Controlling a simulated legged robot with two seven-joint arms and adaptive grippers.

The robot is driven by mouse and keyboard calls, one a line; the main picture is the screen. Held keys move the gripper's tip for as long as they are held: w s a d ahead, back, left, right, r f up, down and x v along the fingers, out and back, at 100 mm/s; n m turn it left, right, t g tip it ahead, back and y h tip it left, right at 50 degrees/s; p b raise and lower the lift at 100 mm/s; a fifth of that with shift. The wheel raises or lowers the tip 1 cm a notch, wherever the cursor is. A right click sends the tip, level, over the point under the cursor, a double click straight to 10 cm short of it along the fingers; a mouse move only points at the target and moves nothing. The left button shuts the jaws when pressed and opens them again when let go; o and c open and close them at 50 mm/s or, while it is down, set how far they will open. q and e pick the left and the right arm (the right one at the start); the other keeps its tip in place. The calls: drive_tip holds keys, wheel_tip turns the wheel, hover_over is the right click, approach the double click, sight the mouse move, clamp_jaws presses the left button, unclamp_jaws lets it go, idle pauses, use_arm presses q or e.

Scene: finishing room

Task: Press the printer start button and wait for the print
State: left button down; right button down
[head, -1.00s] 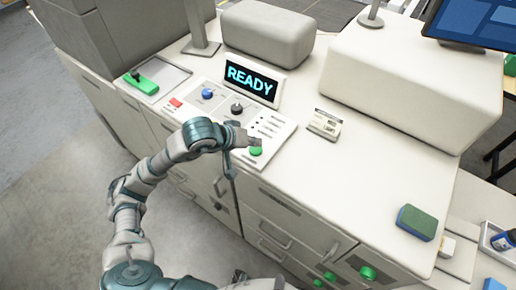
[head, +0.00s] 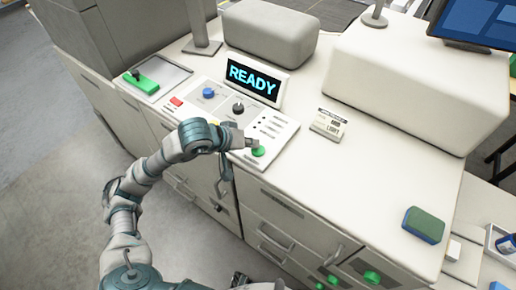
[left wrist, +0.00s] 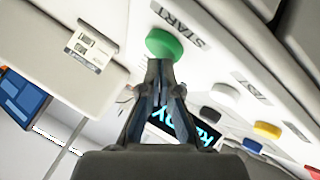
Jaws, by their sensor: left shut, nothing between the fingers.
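The green start button (head: 258,151) is at the front right of the printer's control panel (head: 285,128). The left wrist view shows the green button (left wrist: 164,44) beside the word START. My left gripper (head: 250,143) is shut and empty, its fingertips (left wrist: 160,66) right at the button's edge; I cannot tell whether they touch it. The printer display (head: 252,80) reads READY; part of it shows behind the fingers in the left wrist view (left wrist: 180,130). My right gripper does not show.
The panel also has a red button (head: 176,101), a blue button (head: 208,93) and a black knob (head: 238,108). A green-and-blue sponge (head: 424,225) is at the right. The worktop between is clear.

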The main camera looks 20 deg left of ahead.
use_arm(q)
drive_tip(key=shift+a+f, duration=0.15)
drive_tip(key=shift+a, duration=0.1)
drive_tip(key=shift+d, duration=0.6)
drive_tip(key=shift+a, duration=0.15)
drive_tip(key=shift+r, duration=0.75)
drive_tip(key=shift+d, duration=0.25)
